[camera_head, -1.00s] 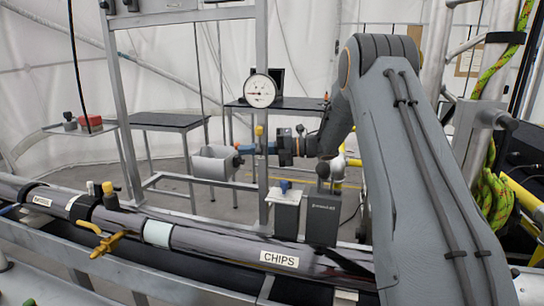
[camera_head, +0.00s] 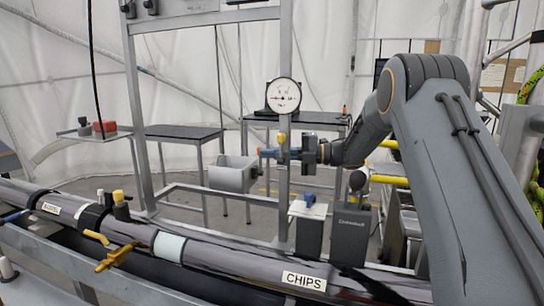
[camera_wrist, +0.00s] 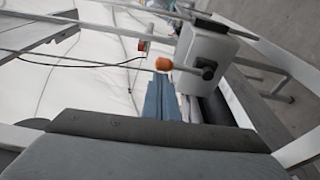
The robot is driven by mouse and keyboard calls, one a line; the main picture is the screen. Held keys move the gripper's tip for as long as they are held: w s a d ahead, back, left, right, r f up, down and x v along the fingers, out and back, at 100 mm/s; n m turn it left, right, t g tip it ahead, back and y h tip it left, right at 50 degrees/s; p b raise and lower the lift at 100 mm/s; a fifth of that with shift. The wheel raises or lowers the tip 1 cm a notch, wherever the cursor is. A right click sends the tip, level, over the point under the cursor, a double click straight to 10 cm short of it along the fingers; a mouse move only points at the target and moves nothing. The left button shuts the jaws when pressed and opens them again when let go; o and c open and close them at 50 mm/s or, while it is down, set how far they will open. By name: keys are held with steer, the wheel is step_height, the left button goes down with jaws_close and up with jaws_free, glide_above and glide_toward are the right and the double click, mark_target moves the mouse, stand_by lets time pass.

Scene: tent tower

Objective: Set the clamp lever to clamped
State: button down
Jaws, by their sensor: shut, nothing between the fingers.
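A lever with an orange knob (camera_wrist: 163,64) shows in the wrist view. Its arm runs right to a black pivot (camera_wrist: 208,70) on a pale grey box (camera_wrist: 203,44). I cannot tell from its angle whether it is clamped, and I cannot pick it out surely in the head view. My gripper (camera_head: 263,153) is shut and empty, its blue fingers pointing left past the upright post, near a grey bin-like box (camera_head: 232,178). In the wrist view my blue fingers (camera_wrist: 160,98) lie just below the knob, seemingly apart from it.
A metal post (camera_head: 286,50) with a round gauge (camera_head: 284,95) stands by my gripper. A long pipe labelled CHIPS (camera_head: 304,281) crosses in front, with a brass-coloured valve (camera_head: 118,256). Dark tables (camera_head: 183,131) stand behind. A red box (camera_head: 104,126) sits on a shelf at left.

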steer(key=shift+d, duration=0.15)
steer(key=s+d+b, duration=0.1)
steer(key=d+b, duration=0.1)
steer(key=d, duration=0.7)
steer(key=shift+s+d, duration=0.3)
